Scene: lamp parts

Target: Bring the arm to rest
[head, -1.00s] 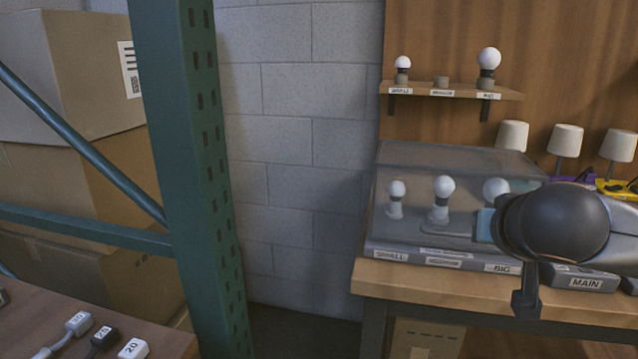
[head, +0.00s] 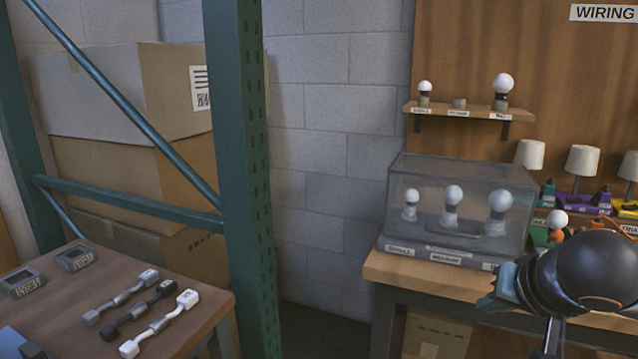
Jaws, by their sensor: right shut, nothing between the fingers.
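My right gripper (head: 497,297) is in the lower right of the head view, on the dark rounded wrist of my right arm. It is shut and empty, in front of the workbench (head: 415,283) and below the right end of the clear bulb case (head: 420,172). It looks apart from the case, though the depth gap is hard to judge. The arm hides part of the bench's right side. My left gripper is not in view.
The clear case covers several white bulbs (head: 453,196). A wall shelf (head: 480,113) holds two bulbs on sockets. Lamps with white shades (head: 582,161) stand behind.

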